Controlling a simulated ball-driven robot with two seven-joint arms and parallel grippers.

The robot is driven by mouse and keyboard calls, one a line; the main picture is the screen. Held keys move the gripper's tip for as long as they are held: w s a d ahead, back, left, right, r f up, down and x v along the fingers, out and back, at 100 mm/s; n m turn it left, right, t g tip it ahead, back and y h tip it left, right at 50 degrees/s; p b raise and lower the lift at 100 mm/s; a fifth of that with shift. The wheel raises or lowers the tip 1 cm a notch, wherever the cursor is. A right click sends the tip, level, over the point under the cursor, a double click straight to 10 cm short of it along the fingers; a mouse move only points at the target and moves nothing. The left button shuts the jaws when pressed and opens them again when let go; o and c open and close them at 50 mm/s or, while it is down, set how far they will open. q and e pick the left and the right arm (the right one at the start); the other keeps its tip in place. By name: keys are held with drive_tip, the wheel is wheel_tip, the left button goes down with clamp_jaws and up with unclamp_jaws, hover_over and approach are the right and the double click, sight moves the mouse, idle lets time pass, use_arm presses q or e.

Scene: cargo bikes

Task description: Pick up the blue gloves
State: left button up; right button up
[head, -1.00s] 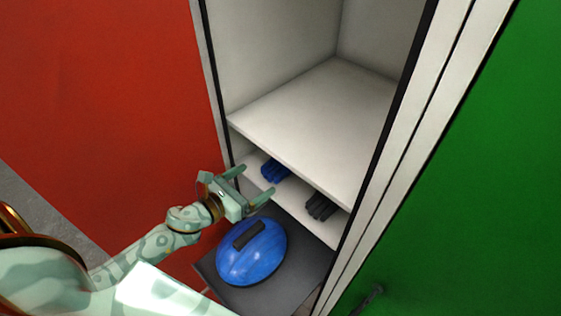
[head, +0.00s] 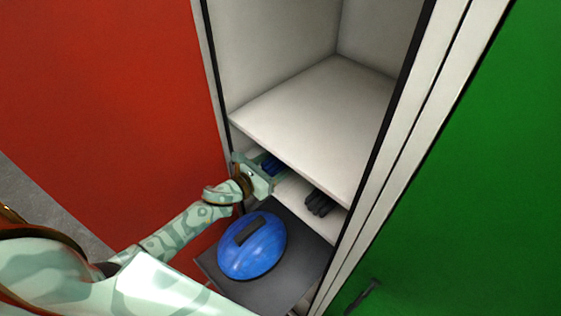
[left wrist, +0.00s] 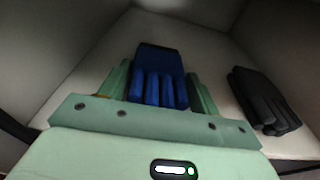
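The blue gloves (left wrist: 158,76) lie on the lower shelf of the open locker, with the finger ends toward my gripper. In the head view only a small part of the blue gloves (head: 271,165) shows past my left gripper (head: 268,172). In the left wrist view my left gripper (left wrist: 160,88) is open, with one green finger on each side of the gloves. I cannot tell whether the fingers touch them. My right gripper is not in view.
Black gloves (head: 319,203) lie to the right on the same shelf. The upper shelf (head: 315,115) hangs close above. A blue helmet (head: 252,250) rests on a dark panel (head: 300,262) below. A red door (head: 110,100) and a green door (head: 460,200) flank the opening.

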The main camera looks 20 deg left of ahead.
use_arm(q)
drive_tip(key=shift+w, duration=0.1)
drive_tip(key=c, duration=0.4)
